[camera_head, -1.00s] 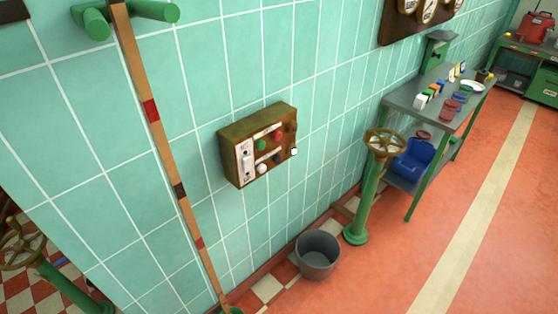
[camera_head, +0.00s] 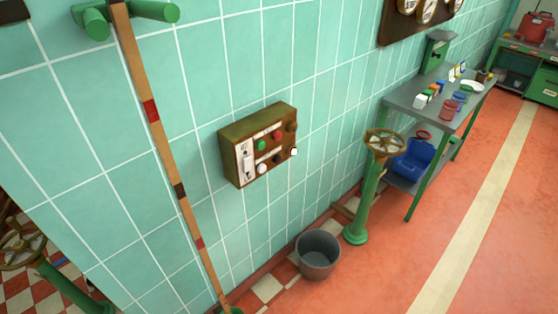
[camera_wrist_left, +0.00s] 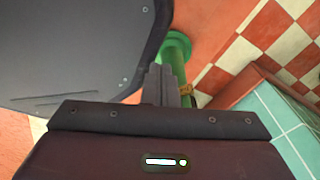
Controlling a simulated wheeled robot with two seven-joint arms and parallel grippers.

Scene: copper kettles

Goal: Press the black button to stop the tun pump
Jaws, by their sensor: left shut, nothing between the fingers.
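A brass-brown control box (camera_head: 228,152) is fixed to the tiled wall in the head view. Its face carries small round buttons in two rows. A dark button that looks black (camera_head: 277,158) sits in the lower row between two white ones (camera_head: 262,169). A green button (camera_head: 262,146) and a red button (camera_head: 278,135) are in the upper row. A white switch plate (camera_head: 246,162) is at the face's left. My left gripper (camera_wrist_left: 160,84) shows in the left wrist view, its fingers together and empty. It points toward a green post base on the floor, away from the box. My right gripper is not in view.
A wooden pole (camera_head: 165,150) leans along the wall left of the box. A grey bucket (camera_head: 317,254) stands on the floor below it. A green valve post (camera_head: 366,200) and a metal table (camera_head: 400,104) stand to the right. Space before the box looks clear.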

